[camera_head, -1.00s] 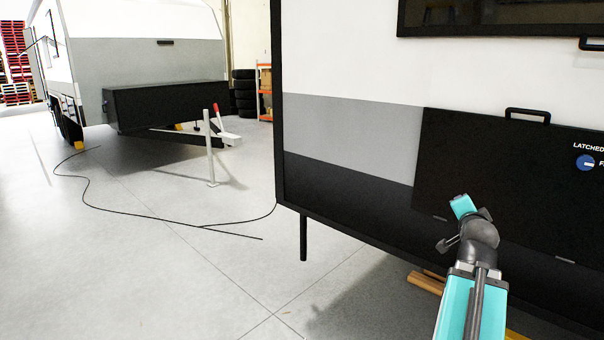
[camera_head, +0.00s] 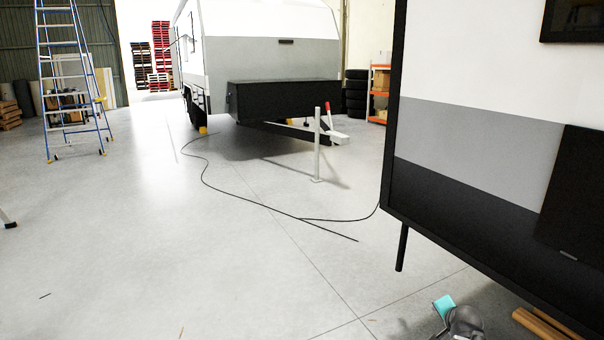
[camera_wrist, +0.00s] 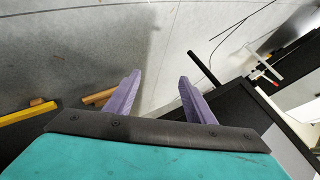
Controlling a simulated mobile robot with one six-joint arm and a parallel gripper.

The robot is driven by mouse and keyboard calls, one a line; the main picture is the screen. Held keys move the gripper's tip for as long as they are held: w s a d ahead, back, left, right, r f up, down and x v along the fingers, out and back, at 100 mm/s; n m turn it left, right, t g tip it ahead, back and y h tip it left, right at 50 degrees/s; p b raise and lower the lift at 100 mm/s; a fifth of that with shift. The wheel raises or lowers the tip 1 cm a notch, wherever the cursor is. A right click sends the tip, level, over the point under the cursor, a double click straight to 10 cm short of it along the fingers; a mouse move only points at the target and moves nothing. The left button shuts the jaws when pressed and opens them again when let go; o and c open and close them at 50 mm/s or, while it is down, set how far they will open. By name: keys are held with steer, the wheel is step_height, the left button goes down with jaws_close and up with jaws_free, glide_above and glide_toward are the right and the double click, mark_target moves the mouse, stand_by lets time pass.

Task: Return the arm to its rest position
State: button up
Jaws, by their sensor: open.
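My gripper shows in the wrist view (camera_wrist: 158,88) with its two purple fingers apart and nothing between them. Beyond the fingers is bare grey floor. In the head view only a teal and grey part of my arm shows at the bottom right edge; the fingers cannot be made out there. The arm is low, in front of the near caravan body (camera_head: 470,150), which is white, grey and black. The dark edge of that body also shows at the right of the wrist view (camera_wrist: 265,115).
A second caravan (camera_head: 265,60) stands at the back, with a white post (camera_head: 317,145) near its drawbar. A black cable (camera_head: 250,200) lies across the floor. A blue stepladder (camera_head: 68,80) stands at the far left. Wooden pieces (camera_head: 540,325) lie at the bottom right.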

steer(key=s+a+f+n+g+y, duration=0.25)
steer(key=s+a+f, duration=0.25)
steer(key=a+f, duration=0.7)
steer(key=s+a+f+n+g+y, duration=0.1)
steer(key=s+a+f+n+g, duration=0.3)
steer(key=a+f, duration=0.9)
steer(key=s+a+f+n+g, duration=0.2)
steer(key=s+f, duration=0.1)
steer(key=s, duration=0.6)
steer(key=s+a+f+n+g, duration=0.3)
steer(key=s, duration=0.6)
steer(key=s+a+f+n+g, duration=0.2)
steer(key=s+a+f+n, duration=0.1)
steer(key=s, duration=0.6)
steer(key=shift+f+p, duration=0.4)
steer(key=shift+f, duration=0.2)
steer(key=shift+g, duration=0.25)
steer(key=c, duration=0.5)
steer(key=shift+o, duration=0.2)
